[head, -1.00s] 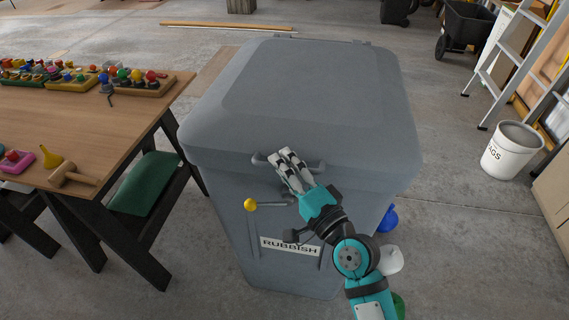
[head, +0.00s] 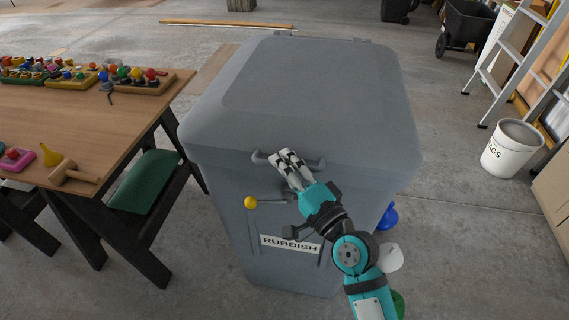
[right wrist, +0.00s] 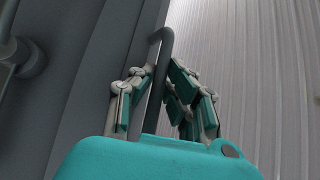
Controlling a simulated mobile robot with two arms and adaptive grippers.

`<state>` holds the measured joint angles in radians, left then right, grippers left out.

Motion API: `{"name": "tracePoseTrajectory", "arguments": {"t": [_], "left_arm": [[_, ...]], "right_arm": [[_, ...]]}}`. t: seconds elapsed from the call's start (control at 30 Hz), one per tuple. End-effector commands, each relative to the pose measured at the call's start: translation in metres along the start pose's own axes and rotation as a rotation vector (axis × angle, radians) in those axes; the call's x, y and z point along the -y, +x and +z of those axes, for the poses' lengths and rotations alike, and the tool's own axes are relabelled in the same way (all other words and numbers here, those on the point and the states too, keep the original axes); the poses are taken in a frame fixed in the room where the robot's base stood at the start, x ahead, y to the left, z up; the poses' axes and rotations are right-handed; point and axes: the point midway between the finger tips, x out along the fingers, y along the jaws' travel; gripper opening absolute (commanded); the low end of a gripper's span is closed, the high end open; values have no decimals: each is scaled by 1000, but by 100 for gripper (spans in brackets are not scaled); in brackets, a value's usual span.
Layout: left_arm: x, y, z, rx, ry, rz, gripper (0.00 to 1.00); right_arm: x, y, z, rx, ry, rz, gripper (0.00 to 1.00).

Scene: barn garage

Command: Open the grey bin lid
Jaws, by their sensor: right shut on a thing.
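The grey bin (head: 240,225) stands in the middle of the head view, with a RUBBISH label on its front. Its grey lid (head: 310,85) lies over the top and looks shut. A dark bar handle (head: 316,163) runs along the lid's front edge. My right gripper (head: 287,160) is shut on this handle near its middle. In the right wrist view the handle (right wrist: 157,95) passes between the fingers. A lever with a yellow knob (head: 250,202) sticks out on the bin's front, below the handle. My left gripper is not in view.
A wooden table (head: 95,115) with several colourful toys and a mallet (head: 70,174) stands close on the left. A white bucket (head: 511,148) and a ladder (head: 515,60) stand at the right. Concrete floor is clear between.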

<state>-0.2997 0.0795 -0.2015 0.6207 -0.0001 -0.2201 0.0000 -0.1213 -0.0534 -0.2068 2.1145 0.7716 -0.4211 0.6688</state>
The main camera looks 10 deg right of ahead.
Motion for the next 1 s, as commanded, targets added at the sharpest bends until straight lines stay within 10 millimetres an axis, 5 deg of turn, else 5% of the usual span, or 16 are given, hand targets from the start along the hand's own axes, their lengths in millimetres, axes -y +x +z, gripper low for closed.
{"name": "tracePoseTrajectory", "arguments": {"t": [0.17,0.37,1.0], "left_arm": [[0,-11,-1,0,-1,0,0],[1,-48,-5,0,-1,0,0],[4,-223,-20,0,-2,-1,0]], "right_arm": [[8,1,-2,1,-5,7,0],[49,9,-9,-1,-7,2,0],[247,73,-72,-4,-8,-6,0]]}}
